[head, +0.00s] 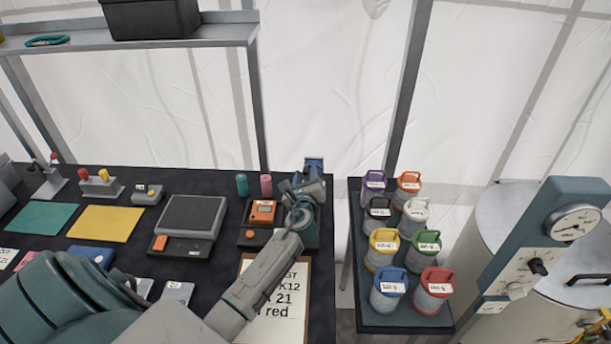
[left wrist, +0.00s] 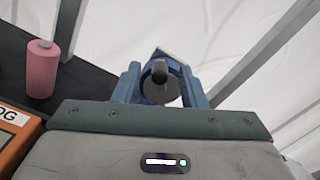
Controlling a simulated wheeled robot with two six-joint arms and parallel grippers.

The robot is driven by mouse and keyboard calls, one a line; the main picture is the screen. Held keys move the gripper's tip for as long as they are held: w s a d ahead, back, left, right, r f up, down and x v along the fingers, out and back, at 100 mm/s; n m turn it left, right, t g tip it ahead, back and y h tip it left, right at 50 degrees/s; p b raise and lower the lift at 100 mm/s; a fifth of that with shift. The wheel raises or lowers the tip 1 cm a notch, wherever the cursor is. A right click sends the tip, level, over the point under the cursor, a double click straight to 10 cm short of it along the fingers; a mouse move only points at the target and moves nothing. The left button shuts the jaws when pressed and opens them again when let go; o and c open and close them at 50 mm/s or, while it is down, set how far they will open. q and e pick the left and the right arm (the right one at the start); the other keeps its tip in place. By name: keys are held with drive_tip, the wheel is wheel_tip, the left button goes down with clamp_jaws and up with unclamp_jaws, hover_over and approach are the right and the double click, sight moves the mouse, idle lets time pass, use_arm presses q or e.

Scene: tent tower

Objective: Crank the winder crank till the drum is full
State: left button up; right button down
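My left gripper (head: 313,166) is at the back right edge of the dark table, beyond the orange device. In the left wrist view its two blue fingers (left wrist: 160,88) stand apart. A dark round knob (left wrist: 159,72) on a pale grey disc shows between them, with a blue part behind. This may be the winder crank, but I cannot tell for sure. The knob seems clear of both fingers; whether the disc touches them is unclear. In the head view my gripper and wrist hide this spot, and I cannot make out the drum's fill. My right gripper is not in view.
The orange device (head: 263,212) and a pink spool (head: 266,186) are left of my gripper. A clipboard (head: 290,318) lies under my forearm. A side tray (head: 405,321) with several colored-lid jars stands to the right. A shelf (head: 220,36) is at the back left.

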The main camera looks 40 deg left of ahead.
use_arm(q)
drive_tip(key=b+v, duration=0.2)
drive_tip(key=v, duration=0.7)
drive_tip(key=shift+s+f, duration=0.1)
drive_tip(key=shift+s+d, duration=0.4)
drive_tip(key=shift+s, duration=0.2)
